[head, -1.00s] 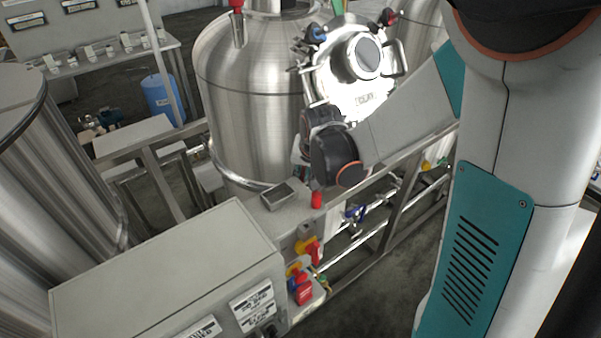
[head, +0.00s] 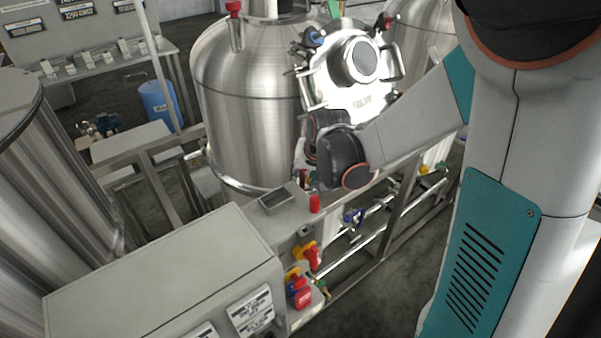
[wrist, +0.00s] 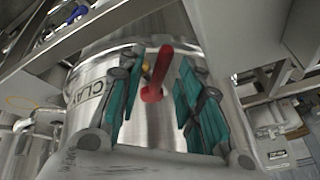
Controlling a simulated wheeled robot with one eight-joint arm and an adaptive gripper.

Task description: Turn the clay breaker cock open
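The clay breaker cock shows in the wrist view as a red lever (wrist: 156,76) on a short yellowish stem, in front of a steel vessel (wrist: 110,62) with a CLAY label (wrist: 90,92). My gripper (wrist: 160,95) is open, with one teal finger on each side of the lever. There is space between the lever and both fingers. Whether the lever lies fully between the fingertips or beyond them is hard to tell. In the head view my wrist hides the cock and the fingers.
A large steel tank (head: 245,110) stands beside my wrist. A control box (head: 165,275) and red and yellow valve handles (head: 300,290) are in front. Frame rails and pipes (head: 375,225) run on the right. A blue-handled part (wrist: 78,13) shows at the wrist view's upper left.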

